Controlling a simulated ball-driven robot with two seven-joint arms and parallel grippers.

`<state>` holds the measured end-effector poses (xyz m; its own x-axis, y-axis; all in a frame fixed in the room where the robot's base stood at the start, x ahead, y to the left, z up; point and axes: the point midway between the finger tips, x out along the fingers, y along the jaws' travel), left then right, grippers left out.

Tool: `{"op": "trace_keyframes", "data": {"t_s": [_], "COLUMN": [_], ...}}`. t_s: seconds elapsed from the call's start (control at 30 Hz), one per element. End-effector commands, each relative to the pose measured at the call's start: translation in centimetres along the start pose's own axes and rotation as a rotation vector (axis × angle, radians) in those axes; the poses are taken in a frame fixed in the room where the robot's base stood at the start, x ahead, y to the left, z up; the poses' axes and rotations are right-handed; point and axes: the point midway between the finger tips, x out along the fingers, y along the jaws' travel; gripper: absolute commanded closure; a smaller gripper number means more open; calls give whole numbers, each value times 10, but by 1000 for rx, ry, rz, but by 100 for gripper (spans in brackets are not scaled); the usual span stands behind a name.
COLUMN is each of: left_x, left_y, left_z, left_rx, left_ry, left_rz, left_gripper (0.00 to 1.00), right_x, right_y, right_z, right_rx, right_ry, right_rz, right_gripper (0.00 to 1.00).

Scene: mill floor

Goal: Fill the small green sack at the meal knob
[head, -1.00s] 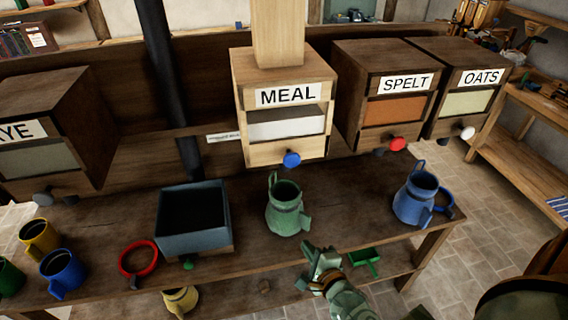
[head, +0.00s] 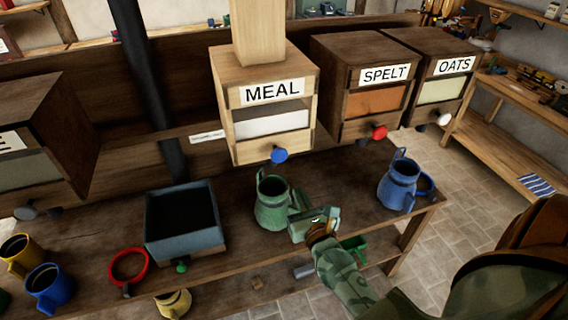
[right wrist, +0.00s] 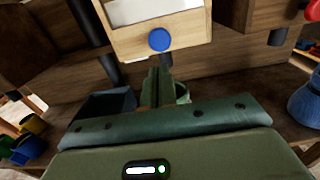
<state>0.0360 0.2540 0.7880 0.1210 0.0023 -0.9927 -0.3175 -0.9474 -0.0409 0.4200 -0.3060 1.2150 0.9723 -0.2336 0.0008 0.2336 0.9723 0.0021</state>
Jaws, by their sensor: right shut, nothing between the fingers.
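The MEAL bin (head: 262,105) is pale wood with a blue knob (head: 279,155) under its front; the knob also shows in the right wrist view (right wrist: 159,39). The small green sack (head: 271,203) stands upright and open-topped on the bench, below and slightly left of the knob. My right gripper (head: 300,217) is shut and empty, just right of the sack near its handle; I cannot tell whether it touches. In the right wrist view the sack (right wrist: 182,93) is mostly hidden behind the fingers. My left gripper is not in view.
A blue sack (head: 398,186) stands at the bench's right. The SPELT bin (head: 372,90) and OATS bin (head: 444,82) stand right of MEAL. A green scoop (head: 354,246) is lower right.

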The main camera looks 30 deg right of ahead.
Motion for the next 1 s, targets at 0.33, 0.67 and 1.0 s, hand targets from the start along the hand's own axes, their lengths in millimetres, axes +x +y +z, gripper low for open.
{"op": "trace_keyframes", "data": {"t_s": [0.33, 0.67, 1.0], "left_x": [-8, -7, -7], "left_y": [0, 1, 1], "left_z": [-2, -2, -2], "left_rx": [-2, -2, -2], "left_ry": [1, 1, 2], "left_rz": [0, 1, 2], "left_gripper": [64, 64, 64], "right_x": [73, 120, 126], "right_y": [0, 0, 0], "right_z": [2, 0, 0], "right_rx": [-2, -2, -2], "right_ry": [-2, 0, 0], "right_rz": [0, 0, 0], "right_gripper": [100, 100, 100]}}
